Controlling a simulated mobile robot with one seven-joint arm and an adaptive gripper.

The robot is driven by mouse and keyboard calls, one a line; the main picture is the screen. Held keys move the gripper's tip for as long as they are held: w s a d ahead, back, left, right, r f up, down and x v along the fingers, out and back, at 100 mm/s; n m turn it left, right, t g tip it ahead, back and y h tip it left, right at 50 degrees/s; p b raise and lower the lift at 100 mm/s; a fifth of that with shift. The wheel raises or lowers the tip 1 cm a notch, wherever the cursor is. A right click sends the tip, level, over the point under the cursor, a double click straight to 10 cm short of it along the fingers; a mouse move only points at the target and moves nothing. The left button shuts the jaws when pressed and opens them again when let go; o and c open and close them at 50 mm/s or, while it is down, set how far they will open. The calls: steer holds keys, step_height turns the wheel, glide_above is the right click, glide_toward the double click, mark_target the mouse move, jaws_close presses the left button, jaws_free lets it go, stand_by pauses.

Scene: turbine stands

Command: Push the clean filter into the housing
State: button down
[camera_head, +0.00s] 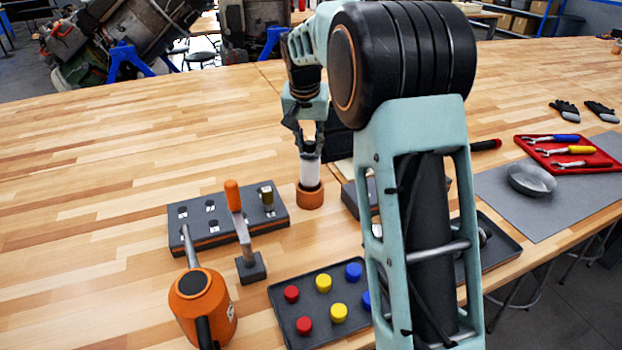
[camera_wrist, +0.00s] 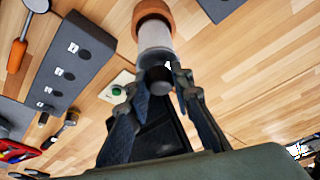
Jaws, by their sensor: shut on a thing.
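The clean filter (camera_head: 310,172) is a white upright cylinder. Its lower end stands at the mouth of the orange-brown housing (camera_head: 310,197) on the wooden table; I cannot tell how deep it sits. My gripper (camera_head: 309,147) points down from above and is shut on the filter's upper end. In the wrist view the white filter (camera_wrist: 155,37) runs from my gripper (camera_wrist: 158,79) to the housing (camera_wrist: 153,12). A dark knob-like end of the filter shows between the fingers. The inside of the housing is hidden.
Left of the housing stands a dark block (camera_head: 187,238) with sockets, with an orange-handled tool (camera_head: 232,196) before it. An orange can (camera_head: 205,298) and a tray of coloured caps (camera_head: 294,338) stand in front. A red tool tray (camera_head: 545,164) lies right. The table's far left is clear.

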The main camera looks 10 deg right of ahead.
steer(key=shift+r+p, duration=2.05)
steer(key=shift+r, duration=0.8)
